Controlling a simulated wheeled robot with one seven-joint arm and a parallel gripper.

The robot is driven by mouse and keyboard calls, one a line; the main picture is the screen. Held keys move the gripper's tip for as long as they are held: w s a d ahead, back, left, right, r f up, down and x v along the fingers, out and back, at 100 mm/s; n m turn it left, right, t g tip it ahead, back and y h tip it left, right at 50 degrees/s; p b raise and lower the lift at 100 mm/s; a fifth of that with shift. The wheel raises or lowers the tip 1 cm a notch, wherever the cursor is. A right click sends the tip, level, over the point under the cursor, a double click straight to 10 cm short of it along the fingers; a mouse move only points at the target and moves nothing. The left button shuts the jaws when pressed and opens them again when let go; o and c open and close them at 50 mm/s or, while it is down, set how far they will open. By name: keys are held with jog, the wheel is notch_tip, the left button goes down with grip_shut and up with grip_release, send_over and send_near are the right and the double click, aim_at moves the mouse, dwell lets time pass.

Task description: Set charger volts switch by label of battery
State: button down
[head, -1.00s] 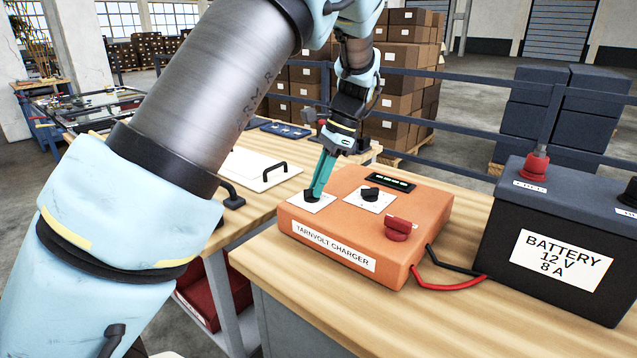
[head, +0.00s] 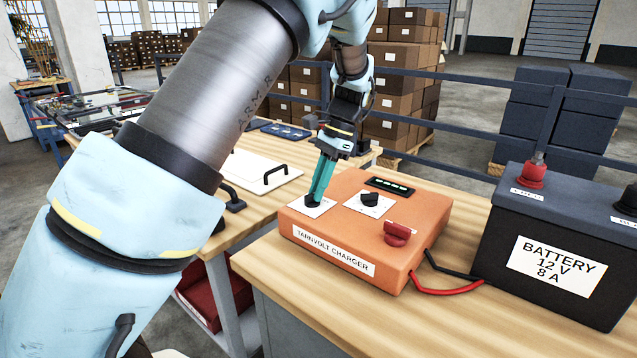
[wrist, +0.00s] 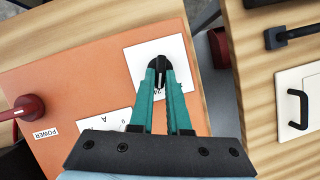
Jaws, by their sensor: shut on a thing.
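The orange charger (head: 345,232), labelled TARNVOLT CHARGER, sits on the wooden bench. My gripper (head: 313,202) points down at its left dial and is shut on that black volts knob (wrist: 160,68). The knob's white plate (wrist: 170,50) shows part of a "24" in the wrist view; the rest is covered by the fingers. A second black knob (head: 369,199) stands on another white plate, marked "A" in the wrist view. A red power switch (head: 398,234) is at the front right. The black battery (head: 560,250) reads "BATTERY 12 V 8 A".
Red and black leads (head: 447,289) run from the charger toward the battery. A second bench at left holds a white panel (head: 255,172) with a black handle. A gap separates the benches. A railing (head: 450,85) and stacked boxes stand behind.

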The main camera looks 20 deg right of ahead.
jog(key=n+p, duration=0.1)
jog(key=n+g+p, duration=0.1)
jog(key=n, duration=0.1)
jog(key=n+g+h+p, duration=0.1)
jog(key=n, duration=0.1)
jog(key=shift+w+a+r, duration=0.1)
jog(key=shift+w+r, duration=0.05)
jog(key=shift+w, duration=0.25)
jog(key=shift+w+a+n+g+h+p, duration=0.1)
jog(key=shift+n+g+h+p, duration=0.2)
jog(key=shift+n, duration=0.9)
jog(key=shift+w+a+n+g+h+p, duration=0.15)
jog(key=shift+n+h+p, duration=0.25)
jog(key=shift+n, duration=0.8)
jog(key=c, duration=0.9)
grip_release()
jog(key=b+v, duration=0.2)
jog(key=v, duration=0.8)
jog(key=shift+w+d+r, duration=0.1)
jog(key=shift+w+r, duration=0.05)
jog(key=shift+r, duration=0.05)
